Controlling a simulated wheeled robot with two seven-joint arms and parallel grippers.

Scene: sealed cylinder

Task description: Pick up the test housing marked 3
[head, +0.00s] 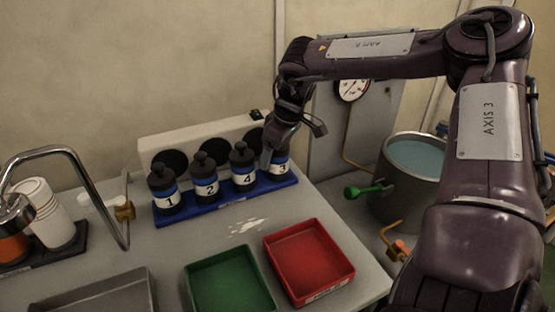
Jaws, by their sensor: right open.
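The test housing marked 3 (282,167) stands upright at the right end of a blue rack (226,200). It is dark with a white and blue band, and its upper part is hidden behind my right gripper. My right gripper (268,160) is open and points down at housing 3, overlapping its top left side in the picture. I cannot tell whether it touches the housing. Housings marked 1 (168,199), 2 (206,188) and 4 (244,178) stand in the same rack to the left. My left gripper is not in view.
A pale panel with dark round openings (172,160) stands behind the rack. A green tray (230,283) and a red tray (310,262) lie in front, both empty. A bent metal pipe (75,160) and white cups (45,205) are left. A water tank (413,160) and gauge (351,89) are right.

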